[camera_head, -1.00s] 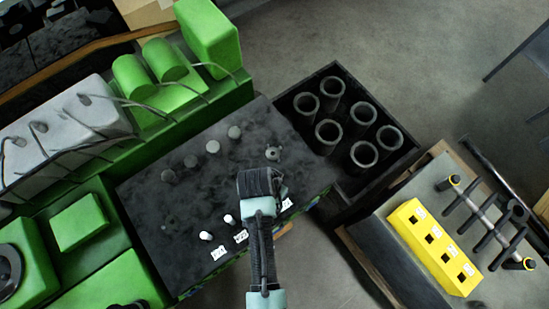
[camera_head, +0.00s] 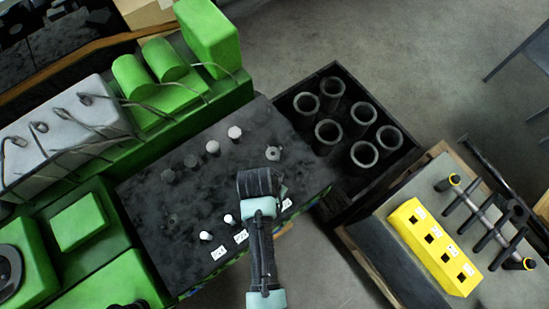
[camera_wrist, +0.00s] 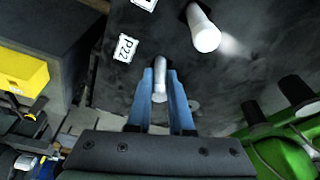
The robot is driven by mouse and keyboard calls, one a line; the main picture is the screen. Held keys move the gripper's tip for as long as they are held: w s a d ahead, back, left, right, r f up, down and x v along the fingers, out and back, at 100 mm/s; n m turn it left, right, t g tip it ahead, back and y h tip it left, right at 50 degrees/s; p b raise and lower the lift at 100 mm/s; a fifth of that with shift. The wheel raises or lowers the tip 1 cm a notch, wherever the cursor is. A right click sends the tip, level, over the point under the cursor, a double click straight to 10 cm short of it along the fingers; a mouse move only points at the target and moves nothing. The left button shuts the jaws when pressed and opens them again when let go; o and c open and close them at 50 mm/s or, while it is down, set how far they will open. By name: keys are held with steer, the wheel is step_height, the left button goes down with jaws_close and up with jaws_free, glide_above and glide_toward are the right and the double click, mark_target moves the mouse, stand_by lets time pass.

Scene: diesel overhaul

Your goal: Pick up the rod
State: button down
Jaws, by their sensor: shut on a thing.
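The rod (camera_wrist: 160,94) is a short pale cylinder in the wrist view. It lies between the two blue fingers of my gripper (camera_wrist: 160,78), which is shut on it. In the wrist view the dark block surface is close behind it, and I cannot tell whether the rod is clear of it. In the head view my gripper (camera_head: 262,186) is over the right part of the dark block, and its own wrist hides the fingers and the held rod. Two other pale rods, one nearer (camera_head: 206,236) and one farther (camera_head: 229,219), stand to its left.
The dark engine block (camera_head: 140,220) carries several grey round pegs (camera_head: 213,147) and white labels (camera_head: 241,236). A black crate (camera_head: 405,160) of hollow cylinders is behind right. A yellow holed block (camera_head: 432,248) sits on a right-hand table. Green machinery (camera_head: 210,40) borders the left.

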steer(key=shift+r, duration=0.15)
step_height(320, 180, up, 22)
steer(key=p, duration=0.6)
steer(key=shift+r+p, duration=0.2)
steer(key=shift+p, duration=0.15)
stand_by(0.6)
step_height(320, 180, up, 7)
steer(key=p, duration=0.8)
steer(key=shift+f, duration=0.1)
